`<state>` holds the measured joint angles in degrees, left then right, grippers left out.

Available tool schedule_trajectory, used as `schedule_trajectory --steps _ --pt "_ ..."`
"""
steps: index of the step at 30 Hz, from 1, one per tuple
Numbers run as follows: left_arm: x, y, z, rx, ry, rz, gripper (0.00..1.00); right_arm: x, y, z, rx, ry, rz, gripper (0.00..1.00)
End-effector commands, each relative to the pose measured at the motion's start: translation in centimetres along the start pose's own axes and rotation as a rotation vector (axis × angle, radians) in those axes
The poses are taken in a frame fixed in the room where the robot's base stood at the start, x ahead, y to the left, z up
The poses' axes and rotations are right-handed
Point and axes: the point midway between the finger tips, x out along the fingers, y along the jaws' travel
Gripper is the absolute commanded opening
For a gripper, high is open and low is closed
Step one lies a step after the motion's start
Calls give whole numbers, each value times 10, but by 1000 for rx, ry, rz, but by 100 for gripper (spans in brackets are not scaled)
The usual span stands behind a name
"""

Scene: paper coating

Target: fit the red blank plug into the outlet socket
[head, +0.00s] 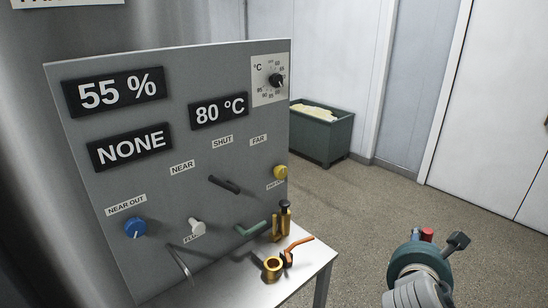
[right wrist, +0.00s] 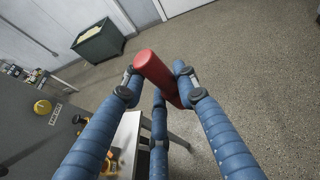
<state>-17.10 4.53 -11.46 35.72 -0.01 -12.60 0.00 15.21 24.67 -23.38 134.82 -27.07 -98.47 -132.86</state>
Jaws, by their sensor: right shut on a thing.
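The red blank plug (right wrist: 158,75) is a red cylinder held between the blue fingers of my right gripper (right wrist: 160,92) in the right wrist view. It sticks out past the fingertips, tilted in that picture. In the head view only a small part of the red plug (head: 427,234) shows beyond my right gripper (head: 433,242), over the floor right of the small table and apart from it. A brass ring-shaped fitting (head: 272,266) with an open top is at the table's front edge; it may be the outlet socket, but I cannot tell for sure. My left gripper is not in view.
A grey control panel (head: 190,256) stands at the left with displays, knobs and levers. An orange-handled valve (head: 297,245) and a brass fitting (head: 282,222) stand by the ring on the white table (head: 312,262). A green bin (head: 325,135) is behind. The floor at right is clear.

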Motion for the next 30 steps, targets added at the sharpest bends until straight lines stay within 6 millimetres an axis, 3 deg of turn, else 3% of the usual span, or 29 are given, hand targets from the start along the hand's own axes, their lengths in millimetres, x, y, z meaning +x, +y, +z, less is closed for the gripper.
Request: schedule_trajectory --steps 5,9,13,18,21,26,30 --pt "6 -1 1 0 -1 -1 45 -16 14 -42 13 27 -66 1" --pt "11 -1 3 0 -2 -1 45 -48 26 -77 36 33 -149 1" --pt "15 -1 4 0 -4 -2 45 -84 36 -98 68 27 -217 1" --pt "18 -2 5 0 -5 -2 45 -122 42 -108 109 12 -280 1" --pt "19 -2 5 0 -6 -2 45 -135 42 -110 126 5 -301 0" --pt "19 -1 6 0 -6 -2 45 -140 43 -110 128 1 -304 0" --pt "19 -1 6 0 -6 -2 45 -133 58 -107 79 -4 -196 0"
